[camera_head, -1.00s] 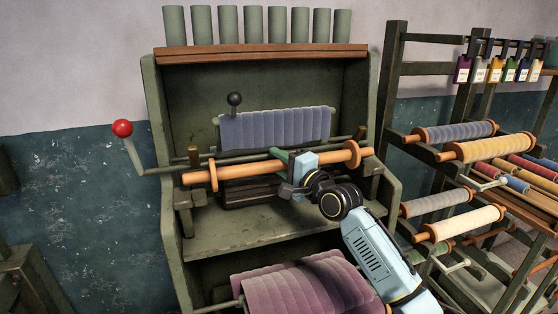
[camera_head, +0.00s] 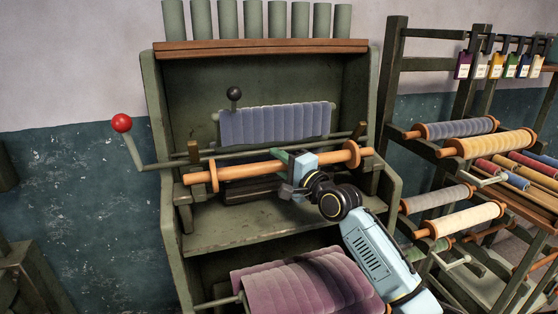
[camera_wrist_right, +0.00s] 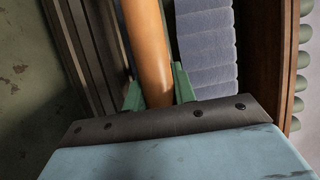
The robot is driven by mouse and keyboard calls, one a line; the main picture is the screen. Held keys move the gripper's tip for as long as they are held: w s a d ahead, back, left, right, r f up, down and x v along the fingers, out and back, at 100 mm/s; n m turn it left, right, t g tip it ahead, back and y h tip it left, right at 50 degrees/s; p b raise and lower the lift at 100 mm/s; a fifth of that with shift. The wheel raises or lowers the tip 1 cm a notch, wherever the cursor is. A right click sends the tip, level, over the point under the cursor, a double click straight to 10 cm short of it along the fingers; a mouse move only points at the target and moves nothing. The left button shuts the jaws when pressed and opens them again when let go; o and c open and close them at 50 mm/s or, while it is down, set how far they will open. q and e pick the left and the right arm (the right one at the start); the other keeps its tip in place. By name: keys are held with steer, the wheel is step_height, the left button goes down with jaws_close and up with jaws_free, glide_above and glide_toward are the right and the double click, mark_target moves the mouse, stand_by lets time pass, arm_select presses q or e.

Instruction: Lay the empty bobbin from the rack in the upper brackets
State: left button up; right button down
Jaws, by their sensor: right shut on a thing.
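The empty bobbin (camera_head: 240,170) is a bare orange wooden rod with a round flange near each end. It lies nearly level across the front of the green machine, its ends at the left upper bracket (camera_head: 184,194) and right upper bracket (camera_head: 370,172). I cannot tell whether its ends rest in them. My right gripper (camera_head: 292,162) is shut on the bobbin right of its middle. In the right wrist view its green fingers (camera_wrist_right: 157,88) stand on both sides of the bobbin (camera_wrist_right: 150,50). My left gripper is not in view.
A lever with a red ball (camera_head: 122,123) sticks out at the machine's left. A blue-grey cloth roll (camera_head: 275,124) sits behind the bobbin, and a purple one (camera_head: 305,285) below. A rack (camera_head: 396,75) with several wound bobbins stands at the right.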

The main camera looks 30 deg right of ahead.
steer(key=shift+f, duration=0.1)
stand_by(0.7)
steer(key=c, duration=1.1)
jaws_free()
steer(key=shift+o, duration=0.2)
steer(key=shift+f, duration=0.15)
steer(key=shift+s, duration=0.1)
steer(key=s+d+f+b, duration=0.1)
steer(key=s+d, duration=0.1)
steer(key=s, duration=1.1)
steer(key=shift+f, duration=0.1)
